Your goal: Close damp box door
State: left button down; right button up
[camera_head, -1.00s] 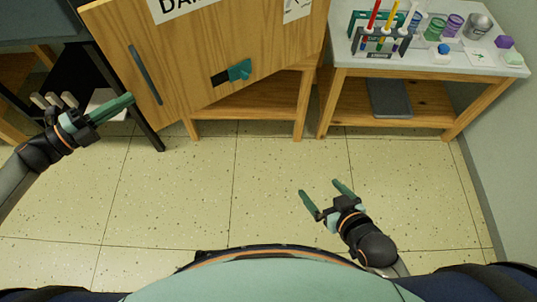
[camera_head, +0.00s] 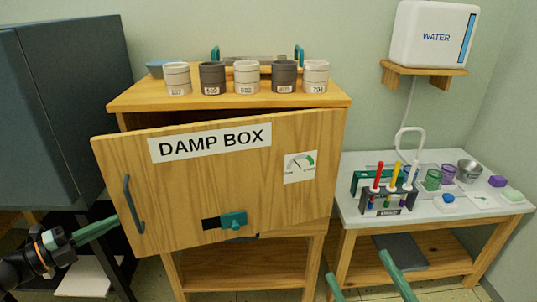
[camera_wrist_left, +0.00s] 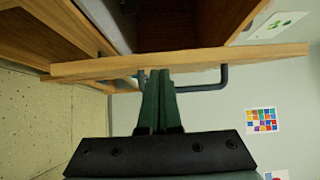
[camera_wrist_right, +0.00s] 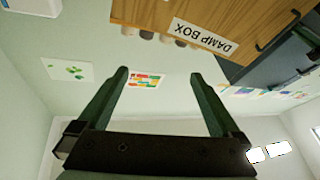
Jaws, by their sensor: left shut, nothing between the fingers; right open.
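The wooden damp box (camera_head: 330,98) stands in the middle of the head view. Its door (camera_head: 270,185) is partly open, swung outward at its left edge. A dark handle (camera_head: 132,205) is near that edge, and a teal latch (camera_head: 233,220) is low on the door. My left gripper (camera_head: 116,220) is shut and empty beside the handle. In the left wrist view its fingertips (camera_wrist_left: 158,75) overlap the outer side of the door (camera_wrist_left: 260,56), next to the handle (camera_wrist_left: 210,86); I cannot tell if they touch. My right gripper (camera_head: 357,264) is open and empty, low in front of the side table.
Several labelled jars (camera_head: 247,78) stand on the box top. A blue-grey cabinet (camera_head: 60,110) is to the left.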

pick_arm(q)
jog(key=shift+w+a, duration=0.35)
jog(key=shift+w, duration=0.55)
pick_arm(e)
jog(key=shift+s+a+r+n+t+y, duration=0.1)
jog(key=shift+s+r+n+t+y, duration=0.15)
jog(key=shift+r, duration=0.45)
jog(key=shift+s+a+r+n+t+y, duration=0.15)
jog(key=shift+r+t+y, duration=0.1)
jog(key=shift+r, duration=0.4)
pick_arm(q)
jog(key=shift+s, duration=0.1)
